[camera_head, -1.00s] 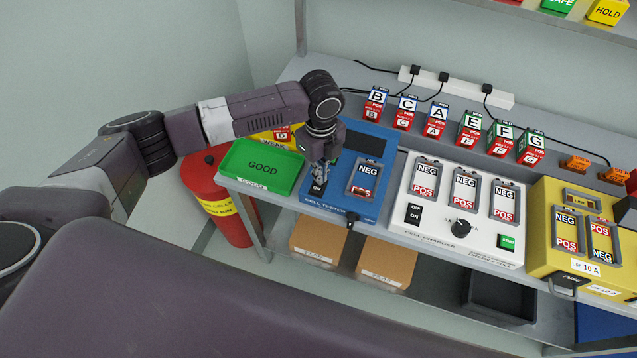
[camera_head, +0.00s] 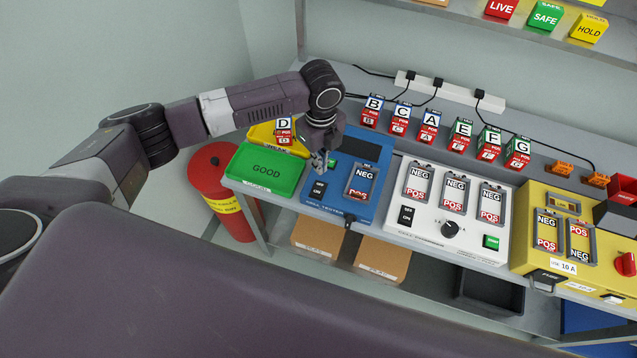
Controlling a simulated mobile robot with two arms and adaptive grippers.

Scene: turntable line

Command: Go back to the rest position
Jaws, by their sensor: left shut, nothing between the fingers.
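My left arm comes in from the left. Its gripper (camera_head: 320,165) points down and is shut and empty, just above the left part of the blue cell tester (camera_head: 345,203), by its ON/OFF switch (camera_head: 319,189). I cannot tell whether the fingertips touch the tester. The right gripper is not in view.
Left of the tester lie the green GOOD tray (camera_head: 262,190) and a yellow tray (camera_head: 262,136) with cell D (camera_head: 284,130). Right are the white charger (camera_head: 408,238) and yellow fuse box (camera_head: 525,203). Cells stand behind. A red bin (camera_head: 208,180) stands left.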

